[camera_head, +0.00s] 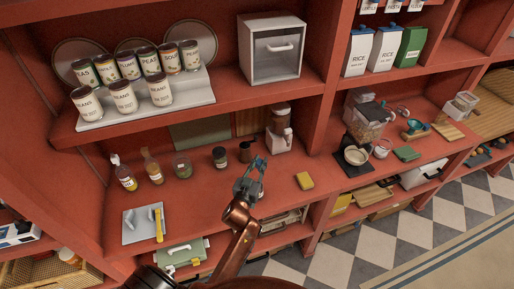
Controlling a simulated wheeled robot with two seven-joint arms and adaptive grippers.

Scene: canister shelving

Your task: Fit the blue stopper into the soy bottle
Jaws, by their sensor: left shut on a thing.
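My left gripper (257,167) reaches in from the bottom over the middle of the red counter. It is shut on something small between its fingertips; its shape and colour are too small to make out. No blue stopper shows clearly elsewhere. Two small bottles stand upright at the left of the counter: a dark one with a yellow label (127,178) and an amber one with a pale label (153,170). I cannot read which is the soy bottle. The gripper is to the right of both and apart from them. My right gripper is not in view.
Right of the bottles stand a green-tinted jar (182,168), a dark-lidded jar (220,157) and a brown jar (245,152). A grey board (133,232) with tools lies front left. A yellow block (305,181) lies right of the gripper. Cans stand on a riser (197,95) above.

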